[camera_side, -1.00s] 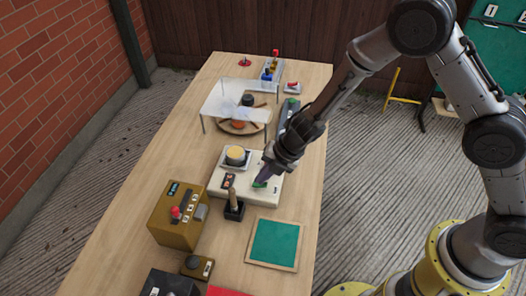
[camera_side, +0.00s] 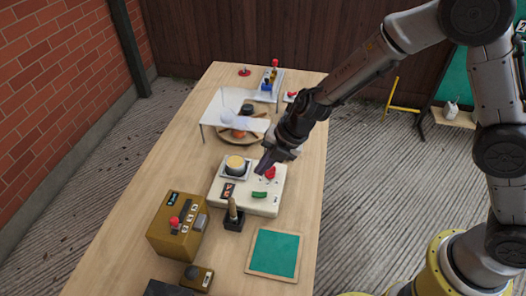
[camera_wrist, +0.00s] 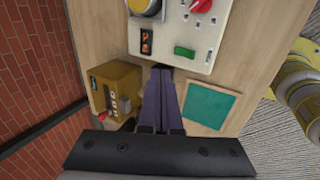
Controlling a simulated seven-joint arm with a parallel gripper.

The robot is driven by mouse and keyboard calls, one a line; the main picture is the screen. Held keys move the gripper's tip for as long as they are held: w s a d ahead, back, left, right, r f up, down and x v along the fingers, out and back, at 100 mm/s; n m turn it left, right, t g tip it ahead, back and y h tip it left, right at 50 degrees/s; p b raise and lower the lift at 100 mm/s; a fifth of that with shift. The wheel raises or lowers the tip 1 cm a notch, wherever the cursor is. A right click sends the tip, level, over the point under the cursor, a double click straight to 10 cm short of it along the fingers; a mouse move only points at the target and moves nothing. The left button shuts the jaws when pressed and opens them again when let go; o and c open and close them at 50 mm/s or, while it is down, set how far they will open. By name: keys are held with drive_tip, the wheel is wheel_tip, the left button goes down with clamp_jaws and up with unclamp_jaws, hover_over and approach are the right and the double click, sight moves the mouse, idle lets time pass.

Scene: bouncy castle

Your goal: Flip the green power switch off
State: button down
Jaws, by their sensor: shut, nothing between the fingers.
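The green power switch (camera_side: 259,195) sits on the front right of a cream control panel (camera_side: 262,208) on the table. It also shows in the wrist view (camera_wrist: 184,51), on the near edge of the panel; which way it is set is too small to tell. My gripper (camera_side: 263,168) is shut and empty, pointing down above the panel, behind the switch in the side view and apart from it. In the wrist view its closed fingertips (camera_wrist: 162,69) show left of and below the switch.
The panel also carries a red knob (camera_side: 270,173), a yellow-topped round button (camera_side: 235,164) and a small display (camera_side: 227,190). A stick in a black base (camera_side: 234,217), a brown box (camera_side: 177,232) and a green board (camera_side: 274,254) stand nearby. A clear raised cover (camera_side: 232,110) is farther back.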

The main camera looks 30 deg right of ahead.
wheel_tip(320, 180, up, 5)
drive_tip(key=shift+f, duration=0.1)
idle(0.3)
drive_tip(key=shift+d, duration=0.1)
